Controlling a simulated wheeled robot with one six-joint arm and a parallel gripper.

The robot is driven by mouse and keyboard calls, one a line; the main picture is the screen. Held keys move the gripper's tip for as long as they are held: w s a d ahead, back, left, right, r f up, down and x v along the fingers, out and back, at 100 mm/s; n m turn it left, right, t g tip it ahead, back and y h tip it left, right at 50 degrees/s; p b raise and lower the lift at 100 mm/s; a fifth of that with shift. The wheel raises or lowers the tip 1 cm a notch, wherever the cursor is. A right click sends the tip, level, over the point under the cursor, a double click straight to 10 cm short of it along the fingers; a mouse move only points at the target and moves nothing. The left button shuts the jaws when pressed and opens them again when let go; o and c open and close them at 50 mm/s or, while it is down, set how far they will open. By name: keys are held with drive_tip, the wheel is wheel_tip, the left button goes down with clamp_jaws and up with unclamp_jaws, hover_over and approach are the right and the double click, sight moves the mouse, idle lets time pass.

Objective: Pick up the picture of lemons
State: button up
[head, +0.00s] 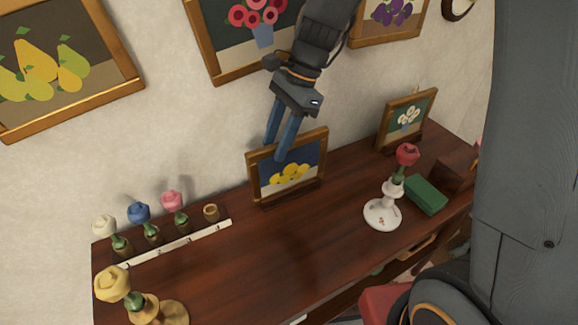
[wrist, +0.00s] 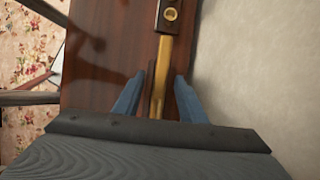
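The picture of lemons (head: 288,172) is small, with yellow lemons on dark blue in a wooden frame. It stands upright on the brown desk near the wall in the head view. My gripper (head: 275,150) points down at its upper edge, and one finger overlaps its front in the head view. In the wrist view the frame's golden edge (wrist: 163,65) runs between the two blue fingers of my gripper (wrist: 158,98). The fingers are apart, with gaps beside the edge. Its lower part is hidden in the wrist view.
A rack (head: 180,243) with several roses and an empty cup (head: 211,212) is left on the desk (head: 250,265). A white candlestick (head: 383,214), green box (head: 426,195) and white-flower picture (head: 407,118) are right. Framed pictures hang behind.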

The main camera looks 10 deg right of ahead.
drive_tip(key=shift+c, duration=0.5)
clamp_jaws()
drive_tip(key=shift+r, duration=0.1)
